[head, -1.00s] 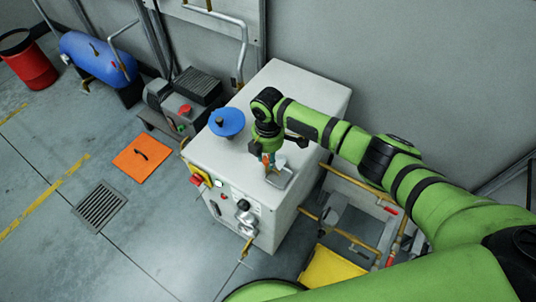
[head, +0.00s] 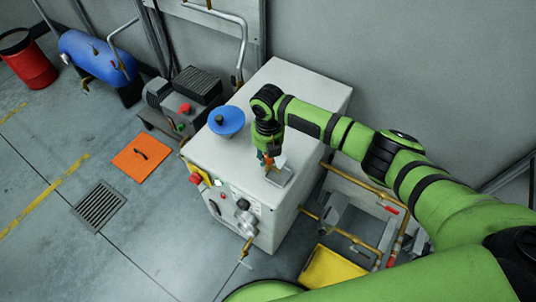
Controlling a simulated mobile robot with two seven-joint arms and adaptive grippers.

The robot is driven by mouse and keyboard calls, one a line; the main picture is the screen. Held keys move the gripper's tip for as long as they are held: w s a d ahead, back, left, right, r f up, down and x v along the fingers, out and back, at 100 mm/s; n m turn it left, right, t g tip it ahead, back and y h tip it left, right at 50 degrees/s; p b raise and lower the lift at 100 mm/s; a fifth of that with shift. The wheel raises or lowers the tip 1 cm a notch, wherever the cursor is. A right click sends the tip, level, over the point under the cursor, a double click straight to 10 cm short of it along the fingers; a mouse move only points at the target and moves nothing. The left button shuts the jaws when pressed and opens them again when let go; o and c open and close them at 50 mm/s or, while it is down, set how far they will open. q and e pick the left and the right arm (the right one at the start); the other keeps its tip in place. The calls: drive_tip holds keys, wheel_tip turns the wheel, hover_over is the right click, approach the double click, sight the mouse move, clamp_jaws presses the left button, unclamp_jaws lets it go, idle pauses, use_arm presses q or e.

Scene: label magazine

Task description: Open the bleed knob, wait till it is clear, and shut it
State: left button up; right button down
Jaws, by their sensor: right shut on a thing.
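The grey-white cabinet (head: 300,108) stands in the middle against the wall. My right gripper (head: 269,163) reaches down to the right front part of its top. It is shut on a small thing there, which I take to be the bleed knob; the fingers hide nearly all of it. A small pale grey tray (head: 283,178) lies under and beside the fingertips. Whether fluid runs or is clear cannot be seen. My left gripper is not in view.
The front panel has a red button (head: 196,179) and a dark knob (head: 243,204). Yellow pipes (head: 358,184) and a yellow bin (head: 331,269) stand right. An orange plate (head: 141,154) and a floor grate (head: 99,207) lie left.

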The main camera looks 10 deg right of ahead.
drive_tip(key=n+b, duration=0.1)
drive_tip(key=n, duration=0.3)
drive_tip(key=shift+f+n, duration=0.15)
drive_tip(key=shift+n, duration=0.15)
drive_tip(key=shift+s+n+b, duration=0.1)
drive_tip(key=shift+n+b, duration=0.25)
drive_tip(key=shift+n, duration=1.55)
drive_tip(key=c, duration=0.9)
unclamp_jaws()
drive_tip(key=shift+r, duration=0.35)
wheel_tip(320, 180, up, 12)
drive_tip(key=shift+f, duration=0.2)
